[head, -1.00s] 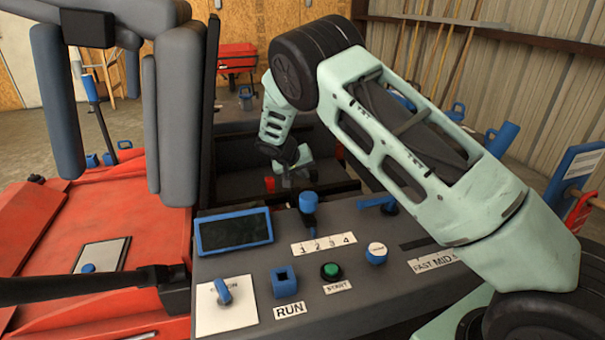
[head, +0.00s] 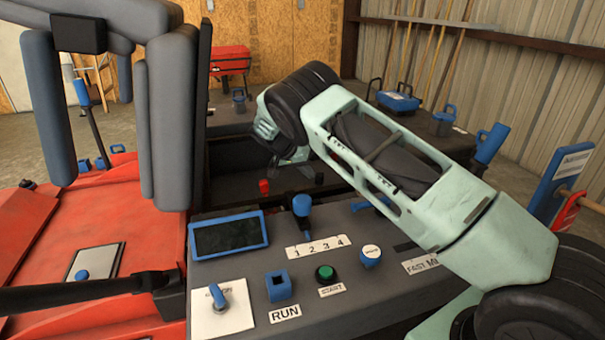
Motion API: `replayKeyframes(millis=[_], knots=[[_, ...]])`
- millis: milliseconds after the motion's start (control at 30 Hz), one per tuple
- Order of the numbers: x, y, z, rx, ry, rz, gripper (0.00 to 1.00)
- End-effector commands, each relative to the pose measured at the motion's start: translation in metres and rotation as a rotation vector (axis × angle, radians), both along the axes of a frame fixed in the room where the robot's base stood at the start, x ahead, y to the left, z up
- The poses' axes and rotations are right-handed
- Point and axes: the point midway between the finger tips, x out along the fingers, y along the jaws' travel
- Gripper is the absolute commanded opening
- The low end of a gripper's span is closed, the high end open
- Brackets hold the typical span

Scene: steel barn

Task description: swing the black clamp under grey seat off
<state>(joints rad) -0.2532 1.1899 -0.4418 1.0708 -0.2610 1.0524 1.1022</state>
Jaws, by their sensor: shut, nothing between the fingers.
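Grey padded seat parts (head: 172,120) stand at the left above a red body. Below them a long black bar (head: 80,294) ends in a black block (head: 163,288) beside the console; it looks like the clamp, lying across the red body, though I cannot be sure. My gripper (head: 292,157) is behind the console, over a dark recess, far from the black bar. It is partly hidden by my arm, and it is shut and empty.
The console has a blue-framed screen (head: 230,234), a blue-topped lever (head: 302,206), a green button (head: 325,273) and a blue switch (head: 217,297). A dark upright post (head: 200,100) stands between the seat and my arm. A red cart (head: 230,62) stands behind.

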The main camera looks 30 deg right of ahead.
Motion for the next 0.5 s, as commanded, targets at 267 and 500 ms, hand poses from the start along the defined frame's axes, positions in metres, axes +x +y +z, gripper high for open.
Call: replayKeyframes(millis=[267, 500], knots=[[-0.006, -0.019, -0.002, -0.001, 0.000, -0.264, 0.00], [-0.013, -0.030, -0.001, -0.001, 0.001, -0.460, 0.00]])
